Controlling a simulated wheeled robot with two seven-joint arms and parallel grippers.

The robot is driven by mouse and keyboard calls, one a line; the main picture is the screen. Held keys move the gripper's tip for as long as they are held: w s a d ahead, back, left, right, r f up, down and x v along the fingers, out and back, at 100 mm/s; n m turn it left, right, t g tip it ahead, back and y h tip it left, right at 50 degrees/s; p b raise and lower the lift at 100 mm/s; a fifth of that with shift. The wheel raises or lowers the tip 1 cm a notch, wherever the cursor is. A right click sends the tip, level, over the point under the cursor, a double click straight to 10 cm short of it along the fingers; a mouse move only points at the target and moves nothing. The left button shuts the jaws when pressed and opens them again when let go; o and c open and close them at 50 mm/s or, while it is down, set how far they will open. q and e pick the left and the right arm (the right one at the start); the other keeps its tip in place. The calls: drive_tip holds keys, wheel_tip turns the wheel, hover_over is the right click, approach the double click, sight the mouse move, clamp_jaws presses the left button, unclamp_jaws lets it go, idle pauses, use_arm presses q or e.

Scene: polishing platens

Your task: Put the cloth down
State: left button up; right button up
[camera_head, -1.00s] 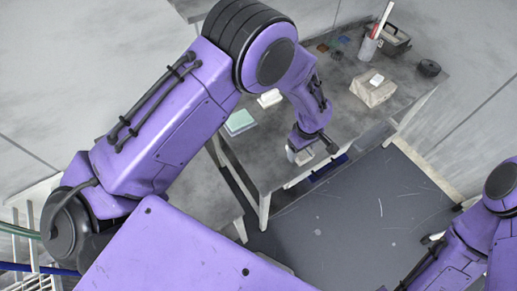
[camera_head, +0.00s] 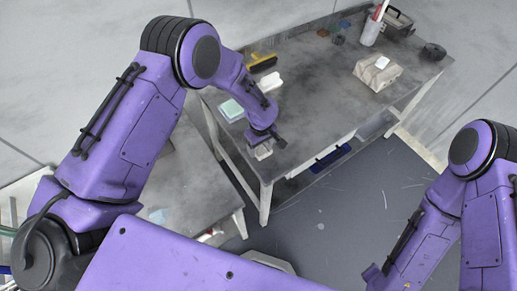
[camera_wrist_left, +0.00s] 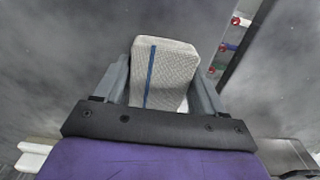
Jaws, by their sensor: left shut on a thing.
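The cloth (camera_wrist_left: 165,78) is a folded, pale woven pad with a blue stripe. It stands between the two fingers of my left gripper (camera_wrist_left: 163,85) in the left wrist view, and the gripper is shut on it. In the head view the left gripper (camera_head: 267,146) points down at the near edge of the grey table (camera_head: 310,105). The cloth shows there as a small pale patch (camera_head: 263,153), partly hidden by the gripper. I cannot tell whether it touches the tabletop. My right arm enters at the lower right; its gripper is out of the picture.
A pale green pad (camera_head: 231,110), a white item (camera_head: 270,81) and a yellow brush (camera_head: 262,62) lie at the table's left side. A wrapped block (camera_head: 378,73), a holder with sticks (camera_head: 371,31) and a black round item (camera_head: 433,51) stand right. The middle is clear.

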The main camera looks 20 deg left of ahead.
sight(261, 146)
use_arm(q)
drive_tip(key=shift+d, duration=0.1)
drive_tip(key=o, duration=0.9)
drive_tip(key=shift+f, duration=0.1)
drive_tip(key=shift+r, duration=0.35)
wheel_tip(261, 146, up, 12)
drive_tip(key=shift+f+b, duration=0.1)
drive_tip(key=shift+b, duration=0.65)
